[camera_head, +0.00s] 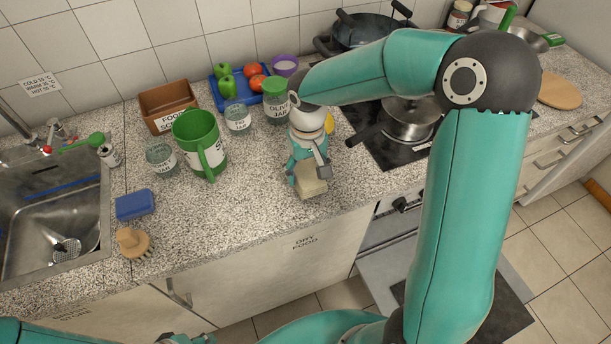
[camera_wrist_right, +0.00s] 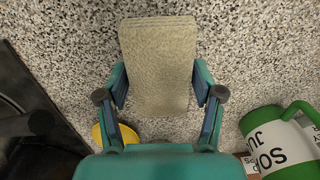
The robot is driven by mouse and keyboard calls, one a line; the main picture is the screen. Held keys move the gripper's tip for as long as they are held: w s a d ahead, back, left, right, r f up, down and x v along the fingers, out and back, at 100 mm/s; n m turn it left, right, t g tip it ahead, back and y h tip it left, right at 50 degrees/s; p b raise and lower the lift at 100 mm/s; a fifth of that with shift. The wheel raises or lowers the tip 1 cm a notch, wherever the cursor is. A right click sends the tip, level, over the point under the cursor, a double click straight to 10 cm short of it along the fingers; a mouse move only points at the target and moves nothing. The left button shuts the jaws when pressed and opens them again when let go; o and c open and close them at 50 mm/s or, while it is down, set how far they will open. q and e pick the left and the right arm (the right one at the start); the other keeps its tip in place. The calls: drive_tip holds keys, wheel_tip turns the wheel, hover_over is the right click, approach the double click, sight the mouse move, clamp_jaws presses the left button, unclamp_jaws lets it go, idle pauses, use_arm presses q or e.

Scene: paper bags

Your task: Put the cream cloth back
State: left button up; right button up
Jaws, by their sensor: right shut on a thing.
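The cream cloth (camera_head: 311,187) is a folded pale block at the front of the speckled counter (camera_head: 245,225). My right gripper (camera_head: 307,170) reaches down from above and is shut on it. In the right wrist view the cloth (camera_wrist_right: 157,60) sits between the two fingers (camera_wrist_right: 158,88), one on each long side, with its far part sticking out past them. I cannot tell whether the cloth touches the counter or hangs just above it. At the bottom edge of the head view, a small part of what looks like my left gripper (camera_head: 188,338) shows; its fingers are hidden.
A green jug (camera_head: 196,135), glass jars (camera_head: 238,117) and a brown food box (camera_head: 167,103) stand left of my right gripper. A stove with a pot (camera_head: 408,122) is at right. A blue sponge (camera_head: 136,204) and brush (camera_head: 132,242) lie by the sink (camera_head: 50,225). The front counter between is clear.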

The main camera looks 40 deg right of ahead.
sight(307, 169)
drive_tip(key=shift+f, duration=1.3)
drive_tip(key=shift+f, duration=0.1)
drive_tip(key=o, duration=1.1)
wheel_tip(307, 169, up, 11)
drive_tip(key=shift+w+d+f, duration=0.1)
drive_tip(key=shift+w, duration=0.05)
drive_tip(key=shift+r, duration=0.7)
